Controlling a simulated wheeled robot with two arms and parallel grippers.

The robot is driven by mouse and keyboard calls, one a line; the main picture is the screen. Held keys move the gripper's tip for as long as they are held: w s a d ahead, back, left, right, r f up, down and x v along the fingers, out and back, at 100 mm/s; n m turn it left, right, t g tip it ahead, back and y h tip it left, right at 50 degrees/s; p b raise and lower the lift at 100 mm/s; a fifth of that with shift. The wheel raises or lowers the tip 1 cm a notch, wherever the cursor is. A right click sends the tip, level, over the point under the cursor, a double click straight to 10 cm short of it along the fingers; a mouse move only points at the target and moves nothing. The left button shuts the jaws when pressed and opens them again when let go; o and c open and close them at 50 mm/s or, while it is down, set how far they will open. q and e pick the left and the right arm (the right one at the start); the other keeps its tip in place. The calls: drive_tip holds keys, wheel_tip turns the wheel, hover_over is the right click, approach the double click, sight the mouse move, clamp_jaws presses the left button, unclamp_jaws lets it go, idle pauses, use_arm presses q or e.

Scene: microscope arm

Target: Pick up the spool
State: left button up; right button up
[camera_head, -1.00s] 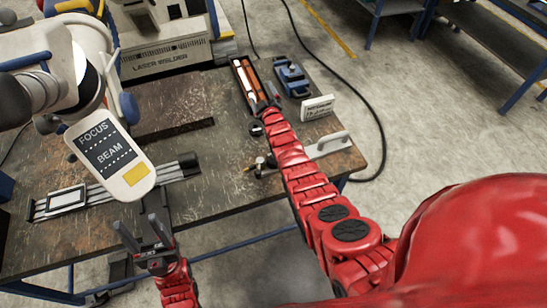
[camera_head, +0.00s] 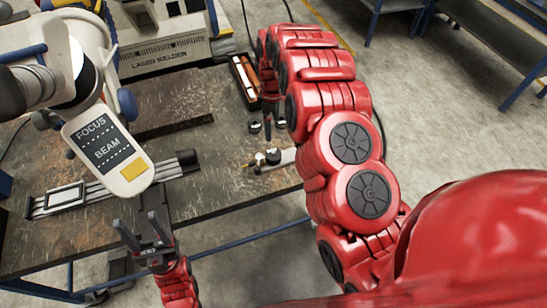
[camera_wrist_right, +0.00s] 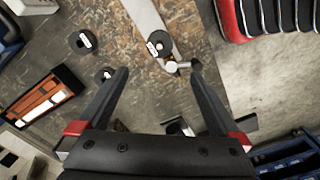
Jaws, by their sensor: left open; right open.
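Small black round pieces with white labels, which look like spools, are on the worktable. In the right wrist view one (camera_wrist_right: 82,42) lies at upper left, another (camera_wrist_right: 107,75) beside the left fingertip, and a third (camera_wrist_right: 160,43) by a grey plate and brass fitting. In the head view one (camera_head: 255,126) is near the orange-lined tray and one (camera_head: 273,156) is by the brass fitting. My right gripper (camera_wrist_right: 160,68) is open and empty above them; in the head view my red right arm partly hides it. My left gripper (camera_head: 141,229) is open and empty at the table's front edge.
The laser welder (camera_head: 165,40) stands at the back. The white microscope head (camera_head: 108,150) overhangs the left side. A slide rail (camera_head: 110,186) lies on the table (camera_head: 225,185). The orange-lined tray (camera_head: 244,80) is at the back right.

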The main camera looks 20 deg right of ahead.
drive_tip(key=b, duration=0.6)
hover_over(273, 152)
wheel_tip(273, 152, down, 7)
drive_tip(key=shift+f, duration=0.1)
wheel_tip(273, 152, down, 3)
drive_tip(key=shift+f+p, duration=0.2)
drive_tip(key=shift+p, duration=0.15)
drive_tip(key=shift+w+f, duration=0.1)
drive_tip(key=shift+f, duration=0.35)
drive_tip(key=shift+s+f+p, duration=0.2)
drive_tip(key=shift+f+p, duration=0.35)
drive_tip(key=shift+p, duration=0.15)
wheel_tip(273, 152, down, 3)
drive_tip(key=shift+r+p, duration=0.1)
drive_tip(key=shift+p, duration=0.55)
drive_tip(key=shift+f, duration=0.7)
drive_tip(key=shift+w, duration=0.1)
drive_tip(key=c, duration=1.5)
